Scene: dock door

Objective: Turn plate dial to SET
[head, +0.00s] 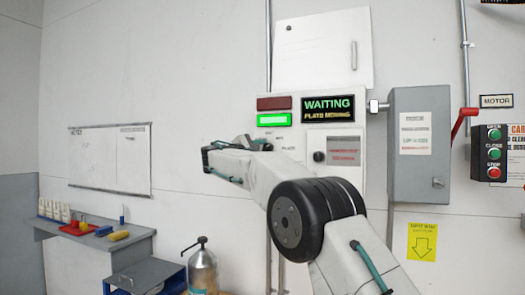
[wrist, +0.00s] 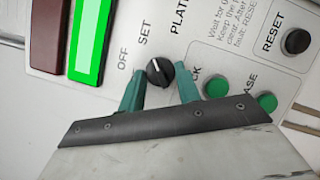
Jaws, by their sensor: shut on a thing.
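The plate dial (wrist: 158,72) is a small black knob with a white pointer mark on the pale panel, in the wrist view. OFF is printed to its left and SET above it, slightly left. The mark points up and a little left, nearer SET than OFF; its exact alignment is hard to tell. My gripper (wrist: 159,85) has one green finger on each side of the knob and is shut on it. In the head view my arm hides the dial and the fingertips.
A lit green lamp (head: 274,120) sits under a dark red one (head: 274,103). The display (head: 328,109) reads WAITING, PLATE MISSING. Green buttons (wrist: 217,86) and a black RESET button (wrist: 296,41) lie right of the dial. A grey box with a red lever (head: 462,122) stands further right.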

